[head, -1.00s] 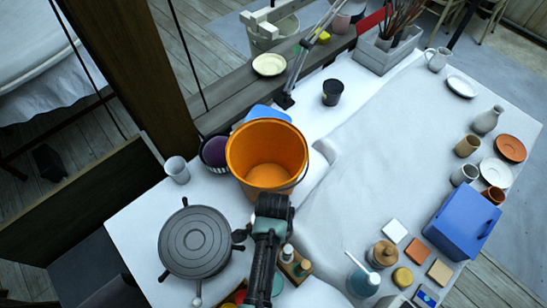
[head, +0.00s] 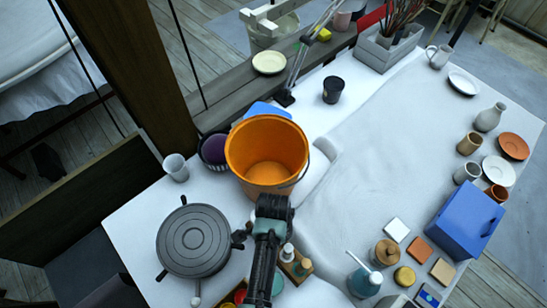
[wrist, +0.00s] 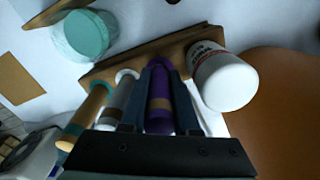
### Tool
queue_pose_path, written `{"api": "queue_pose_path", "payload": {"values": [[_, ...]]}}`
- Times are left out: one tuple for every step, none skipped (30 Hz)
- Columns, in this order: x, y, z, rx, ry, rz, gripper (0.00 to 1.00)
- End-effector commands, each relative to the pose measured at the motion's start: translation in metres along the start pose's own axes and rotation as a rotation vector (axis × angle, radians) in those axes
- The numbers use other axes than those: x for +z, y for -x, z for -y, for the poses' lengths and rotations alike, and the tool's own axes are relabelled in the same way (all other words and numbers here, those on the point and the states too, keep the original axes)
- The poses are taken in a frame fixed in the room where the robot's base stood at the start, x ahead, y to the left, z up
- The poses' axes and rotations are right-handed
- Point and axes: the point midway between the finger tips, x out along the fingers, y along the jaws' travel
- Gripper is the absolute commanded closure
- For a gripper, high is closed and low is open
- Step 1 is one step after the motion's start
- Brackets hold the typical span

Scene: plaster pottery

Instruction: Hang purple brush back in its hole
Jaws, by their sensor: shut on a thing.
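The purple brush (wrist: 159,118) is between the two dark fingers of my gripper (wrist: 160,88) in the wrist view, and the gripper is shut on it. Its far end is close to the edge of a wooden rack (wrist: 107,72). I cannot tell whether it is in a hole, as the fingers and the rack edge hide that. A silver-white brush (wrist: 117,103) and a teal and orange brush (wrist: 86,115) stand in a row to its left. In the head view my arm covers the fingertips and the purple brush.
A white bottle (wrist: 226,80) stands close to the right of the brush. The orange bucket (head: 266,155) is just beyond my arm. A dark turntable (head: 193,240) is to the left, a blue box (head: 465,220) far right. The middle of the white table is clear.

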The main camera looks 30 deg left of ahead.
Motion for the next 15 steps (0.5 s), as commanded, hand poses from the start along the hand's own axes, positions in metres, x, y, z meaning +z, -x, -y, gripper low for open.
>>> {"api": "queue_pose_path", "payload": {"values": [[-0.0001, -0.0014, 0.0001, 0.000, 0.000, 0.000, 1.00], [0.0000, -0.0019, 0.0001, 0.000, 0.000, 0.000, 1.00], [-0.0001, -0.0025, 0.0001, 0.000, 0.000, 0.000, 1.00], [0.0000, -0.0030, 0.0001, 0.000, 0.000, 0.000, 1.00], [0.0000, -0.0034, 0.0001, 0.000, 0.000, 0.000, 1.00], [0.0000, -0.0040, 0.0001, 0.000, 0.000, 0.000, 1.00], [0.0000, -0.0045, 0.0001, 0.000, 0.000, 0.000, 1.00], [0.0000, -0.0049, 0.0001, 0.000, 0.000, 0.000, 1.00], [-0.0001, -0.0055, 0.0002, 0.000, 0.000, 0.000, 1.00], [-0.0001, -0.0060, 0.0002, 0.000, 0.000, 0.000, 1.00], [-0.0001, -0.0064, 0.0002, 0.000, 0.000, 0.000, 1.00], [-0.0001, -0.0070, 0.0002, 0.000, 0.000, 0.000, 1.00], [-0.0001, -0.0075, 0.0002, 0.000, 0.000, 0.000, 1.00], [-0.0001, -0.0079, 0.0002, 0.000, 0.000, 0.000, 1.00], [-0.0001, -0.0085, 0.0002, 0.000, 0.000, 0.000, 1.00]]}}
